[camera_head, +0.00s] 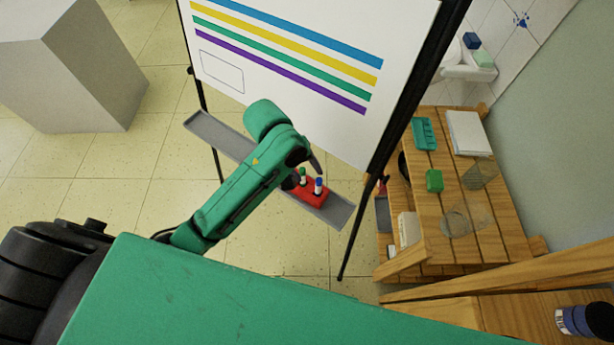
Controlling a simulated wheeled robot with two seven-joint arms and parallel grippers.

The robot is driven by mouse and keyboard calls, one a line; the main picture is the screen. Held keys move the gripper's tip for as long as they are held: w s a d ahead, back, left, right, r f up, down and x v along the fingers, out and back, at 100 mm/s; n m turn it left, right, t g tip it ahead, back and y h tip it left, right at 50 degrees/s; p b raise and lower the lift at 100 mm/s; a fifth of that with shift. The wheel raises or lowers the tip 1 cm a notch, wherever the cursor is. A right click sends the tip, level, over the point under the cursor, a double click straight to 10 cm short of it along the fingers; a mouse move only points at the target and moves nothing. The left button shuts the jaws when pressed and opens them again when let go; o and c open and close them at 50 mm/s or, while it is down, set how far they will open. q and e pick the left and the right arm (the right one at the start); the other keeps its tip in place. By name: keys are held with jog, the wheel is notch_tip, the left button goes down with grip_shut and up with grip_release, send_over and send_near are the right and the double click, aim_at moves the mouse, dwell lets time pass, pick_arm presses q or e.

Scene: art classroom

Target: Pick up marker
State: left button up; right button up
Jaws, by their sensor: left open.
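A red marker holder (311,196) sits on the right part of the grey tray (338,209) below the whiteboard. A marker with a blue top (319,186) stands upright in it. A second marker with a green top (302,174) stands to its left, close to my fingers. My left gripper (304,172) is open, at the tray, with dark fingers around or beside the green-topped marker; I cannot tell which. Part of the holder is hidden behind the gripper. My right gripper is not in view.
The whiteboard (290,60) with coloured stripes stands right behind the tray on dark legs. A wooden shelf (440,205) at the right bears a green box (434,181), a teal item (424,133) and wire cups. A grey block (70,75) stands far left. Tiled floor is clear between.

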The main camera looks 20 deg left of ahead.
aim_at(303, 180)
pick_arm(q)
jog(key=w+r+n+y, duration=0.1)
jog(key=r+n, duration=0.1)
jog(key=r+n+g+y, duration=0.1)
jog(key=r+n, duration=0.1)
jog(key=n, duration=0.1)
jog(key=w+a+r+n, duration=0.1)
jog(key=r+n, duration=0.1)
jog(key=shift+w+n+g+y, duration=0.3)
jog(key=shift+g+y, duration=0.1)
jog(key=shift+n, duration=0.5)
jog(key=f, duration=0.4)
jog(key=f+p, duration=0.1)
jog(key=f, duration=0.9)
jog(key=shift+a, duration=0.4)
jog(key=shift+r, duration=0.1)
grip_shut()
